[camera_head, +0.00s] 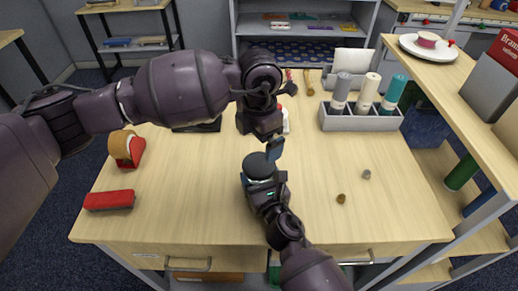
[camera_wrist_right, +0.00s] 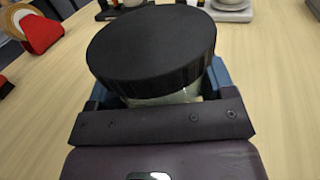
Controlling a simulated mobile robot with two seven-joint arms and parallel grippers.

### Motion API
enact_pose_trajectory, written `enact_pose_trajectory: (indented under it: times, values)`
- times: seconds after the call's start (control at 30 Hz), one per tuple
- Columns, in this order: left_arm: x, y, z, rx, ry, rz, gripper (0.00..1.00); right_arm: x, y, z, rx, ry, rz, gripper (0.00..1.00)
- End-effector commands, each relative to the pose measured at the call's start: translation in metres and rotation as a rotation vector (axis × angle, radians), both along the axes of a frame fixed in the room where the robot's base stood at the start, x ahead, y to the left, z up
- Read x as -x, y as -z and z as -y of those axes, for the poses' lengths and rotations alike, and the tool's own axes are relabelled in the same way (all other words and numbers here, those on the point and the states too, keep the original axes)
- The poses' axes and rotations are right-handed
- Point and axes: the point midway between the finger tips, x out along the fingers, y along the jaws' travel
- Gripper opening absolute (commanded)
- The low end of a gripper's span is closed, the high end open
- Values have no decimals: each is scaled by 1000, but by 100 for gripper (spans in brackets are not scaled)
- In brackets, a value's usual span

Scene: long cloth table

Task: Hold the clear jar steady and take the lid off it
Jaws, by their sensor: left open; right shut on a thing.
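The clear jar stands on the wooden table with its black lid (camera_head: 259,165) on top. In the right wrist view the lid (camera_wrist_right: 152,42) fills the upper middle, and a strip of the jar (camera_wrist_right: 165,97) shows below it. My right gripper (camera_wrist_right: 160,95) is shut on the jar, with blue fingers on both sides of it under the lid. My left gripper (camera_head: 274,147) is open above and slightly right of the lid in the head view, apart from it. Most of the jar is hidden by the lid and my right gripper.
A grey holder (camera_head: 360,121) with several bottles stands at the back right. Two small round things (camera_head: 341,198) lie at the right.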

Motion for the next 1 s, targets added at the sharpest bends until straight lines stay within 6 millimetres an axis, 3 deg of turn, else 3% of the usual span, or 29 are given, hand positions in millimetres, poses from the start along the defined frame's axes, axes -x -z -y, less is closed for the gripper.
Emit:
enact_pose_trajectory:
  times: [1.0]
  values:
    - [0, 0, 1, -1, 1457, 1, 100, 0, 0, 0, 0, 0, 0, 10]
